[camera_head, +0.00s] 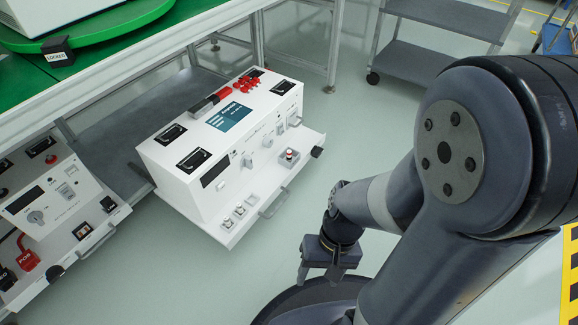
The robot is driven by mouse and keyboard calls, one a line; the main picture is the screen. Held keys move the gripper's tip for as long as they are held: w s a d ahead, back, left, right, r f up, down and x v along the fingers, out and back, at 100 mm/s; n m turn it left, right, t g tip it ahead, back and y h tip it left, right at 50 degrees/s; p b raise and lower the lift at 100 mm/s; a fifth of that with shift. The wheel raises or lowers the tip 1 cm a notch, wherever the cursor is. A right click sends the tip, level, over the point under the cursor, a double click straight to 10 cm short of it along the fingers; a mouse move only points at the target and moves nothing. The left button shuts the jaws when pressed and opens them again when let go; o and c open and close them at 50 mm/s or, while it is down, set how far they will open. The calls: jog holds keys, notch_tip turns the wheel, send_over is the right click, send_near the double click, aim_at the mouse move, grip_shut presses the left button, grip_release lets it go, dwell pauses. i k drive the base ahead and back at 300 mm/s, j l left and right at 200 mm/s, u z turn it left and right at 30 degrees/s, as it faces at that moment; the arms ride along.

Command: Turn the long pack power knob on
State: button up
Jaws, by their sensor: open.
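The long pack (190,195) is a long white unit in the middle of the view, with a control panel along its front side. Several small grey knobs or switches show on that panel, among them one near the display (247,162), one in the middle (267,140) and one toward the far end (295,119). Their labels are too small to read, so I cannot tell which is the power knob or how it is set. My gripper (318,279) is open and empty, pointing down, in front of the pack and apart from it.
A drawer-like ledge (236,232) with handles, small switches and a red-topped button (290,154) juts from the pack's front. Another white unit (62,200) stands at left. A grey cart (425,65) stands at the back. The floor between is clear.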

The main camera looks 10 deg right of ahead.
aim_at(247, 161)
jog(key=i+j+z, duration=0.25)
jog(key=j+z, duration=0.25)
jog(key=i+j+z, duration=0.25)
jog(key=j, duration=0.2)
jog(key=k, duration=0.05)
